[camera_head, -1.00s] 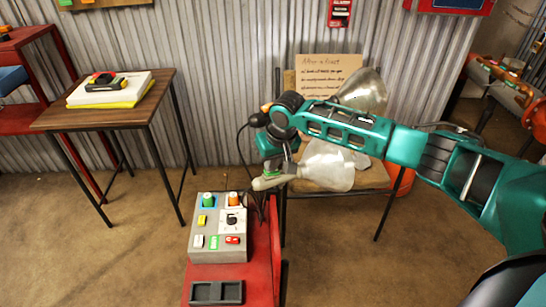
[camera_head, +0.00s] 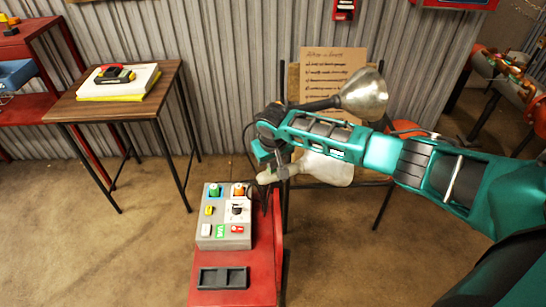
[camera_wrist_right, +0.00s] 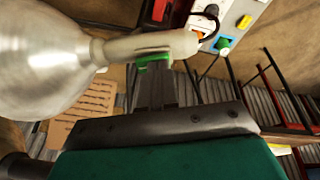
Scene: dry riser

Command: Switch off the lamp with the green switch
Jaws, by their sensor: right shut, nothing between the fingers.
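Two lamps with metal shades stand near the wall in the head view, an upper lamp (camera_head: 363,95) and a lower lamp (camera_head: 325,168). The lower lamp has a pale neck and a grey shade; it fills the upper left of the wrist view (camera_wrist_right: 45,65). A green switch (camera_wrist_right: 153,60) shows on the underside of its neck in the wrist view. My right gripper (camera_wrist_right: 155,75) is shut and empty, its fingertips at the green switch; I cannot tell whether they touch. In the head view my right gripper (camera_head: 283,160) is partly hidden behind the arm. My left gripper is not in view.
A grey control box (camera_head: 223,243) with coloured knobs and buttons sits on a red stand (camera_head: 262,290), close to the lamp neck. A black tray (camera_head: 222,278) lies in front. A wooden table (camera_head: 128,103) stands left. A handwritten sign (camera_head: 330,65) stands behind the lamps.

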